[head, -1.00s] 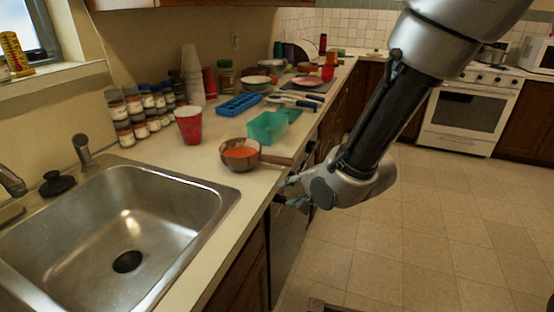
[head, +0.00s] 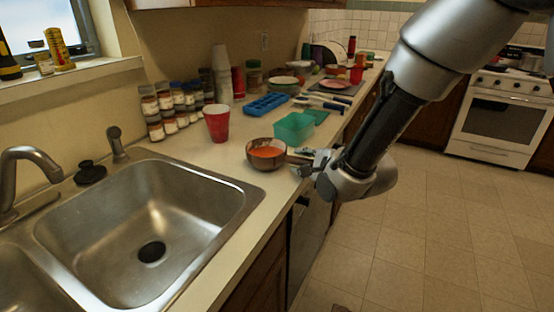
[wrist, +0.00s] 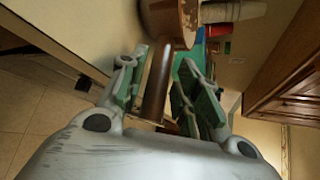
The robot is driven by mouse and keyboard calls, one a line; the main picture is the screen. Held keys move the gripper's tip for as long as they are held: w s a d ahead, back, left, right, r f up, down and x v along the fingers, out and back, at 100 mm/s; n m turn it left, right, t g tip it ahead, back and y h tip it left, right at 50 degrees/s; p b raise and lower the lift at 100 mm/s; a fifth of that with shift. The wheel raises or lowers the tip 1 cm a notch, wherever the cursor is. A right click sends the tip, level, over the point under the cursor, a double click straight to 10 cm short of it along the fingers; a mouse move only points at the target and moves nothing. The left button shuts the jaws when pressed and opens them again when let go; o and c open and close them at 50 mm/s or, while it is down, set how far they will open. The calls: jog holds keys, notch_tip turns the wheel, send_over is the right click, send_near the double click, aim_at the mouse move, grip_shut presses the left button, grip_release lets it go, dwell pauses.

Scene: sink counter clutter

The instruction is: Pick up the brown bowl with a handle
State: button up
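The brown bowl (head: 252,158) stands upright on the counter to the right of the sink, with an orange inside. Its brown handle points right toward my gripper (head: 306,164), which is at the counter's front edge. In the wrist view the bowl (wrist: 170,20) is at the top, and its handle (wrist: 158,82) runs down between the two green-padded fingers of my gripper (wrist: 160,68). The fingers are apart, one on each side of the handle, with a gap visible on the right. Whether the left finger touches the handle is unclear.
A teal container (head: 293,129) stands just behind the bowl, and a red cup (head: 217,124) stands to its left. A blue tray (head: 266,105) and several jars are farther back. The sink (head: 150,225) is at the left. Open floor lies to the right.

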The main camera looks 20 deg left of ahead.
jog(key=shift+w+a+f, duration=0.15)
jog(key=shift+a, duration=0.1)
grip_shut()
